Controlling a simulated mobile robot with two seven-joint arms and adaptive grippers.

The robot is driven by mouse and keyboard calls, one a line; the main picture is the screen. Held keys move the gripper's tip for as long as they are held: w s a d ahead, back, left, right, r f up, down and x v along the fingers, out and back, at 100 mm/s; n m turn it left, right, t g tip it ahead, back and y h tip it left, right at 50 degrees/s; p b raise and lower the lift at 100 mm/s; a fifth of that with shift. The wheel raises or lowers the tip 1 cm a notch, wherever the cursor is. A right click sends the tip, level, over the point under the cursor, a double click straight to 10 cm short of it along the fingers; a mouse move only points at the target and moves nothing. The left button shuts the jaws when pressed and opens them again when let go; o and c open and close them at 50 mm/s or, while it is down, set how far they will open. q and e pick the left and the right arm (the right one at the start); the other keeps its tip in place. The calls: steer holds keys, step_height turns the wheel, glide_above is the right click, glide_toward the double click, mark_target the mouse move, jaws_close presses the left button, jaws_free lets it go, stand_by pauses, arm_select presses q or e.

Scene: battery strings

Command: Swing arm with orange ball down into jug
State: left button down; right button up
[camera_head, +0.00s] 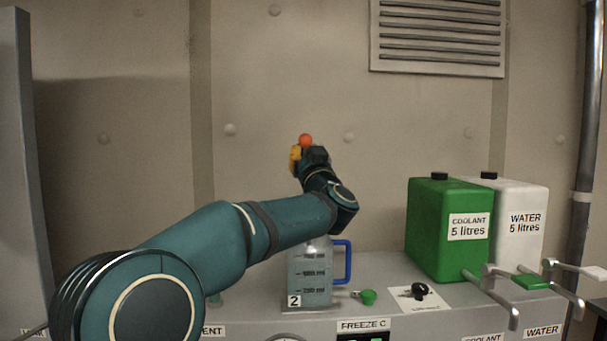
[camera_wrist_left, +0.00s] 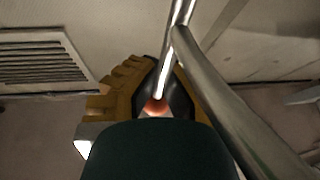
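The orange ball (camera_head: 305,140) shows at the tip of my raised left gripper (camera_head: 308,154), high above the jug. In the left wrist view the orange ball (camera_wrist_left: 155,106) is partly hidden behind a dark green part at the bottom. A thin metal rod (camera_wrist_left: 171,60) runs down to the ball. Yellow ridged parts show beside it. I cannot tell whether the fingers are closed on the ball or rod. The clear jug (camera_head: 310,277) with a blue handle, marked 2, stands upright on the bench below my forearm, which hides its top. My right gripper is not in view.
A green coolant container (camera_head: 435,228) and a white water container (camera_head: 526,220) stand at the right, with metal taps in front. A green cap (camera_head: 368,297) and a black part (camera_head: 419,291) lie right of the jug. The wall behind is bare near the gripper.

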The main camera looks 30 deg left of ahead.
mark_target(304, 147)
arm_select(q)
steer(key=shift+s+d+t+y+b, duration=0.3)
steer(key=shift+s+d+t+b, duration=0.15)
steer(key=shift+s+b, duration=0.4)
steer(key=shift+s+d+n+y+b, duration=0.35)
steer(key=shift+s+n+y+b, duration=0.1)
steer(key=shift+b, duration=0.45)
steer(key=c, duration=1)
jaws_free()
steer(key=shift+s+d+r, duration=0.1)
steer(key=shift+c, duration=0.2)
steer(key=shift+s+d, duration=0.1)
steer(key=shift+s, duration=0.05)
steer(key=shift+w+f, duration=0.2)
steer(key=shift+f, duration=0.05)
steer(key=shift+s+d+f, duration=0.1)
steer(key=shift+s+f, duration=0.05)
steer(key=shift+s, duration=0.05)
steer(key=s+d+f, duration=0.1)
steer(key=s+d, duration=0.8)
steer(key=s, duration=0.1)
steer(key=shift+d+f, duration=0.15)
steer(key=shift+d, duration=0.25)
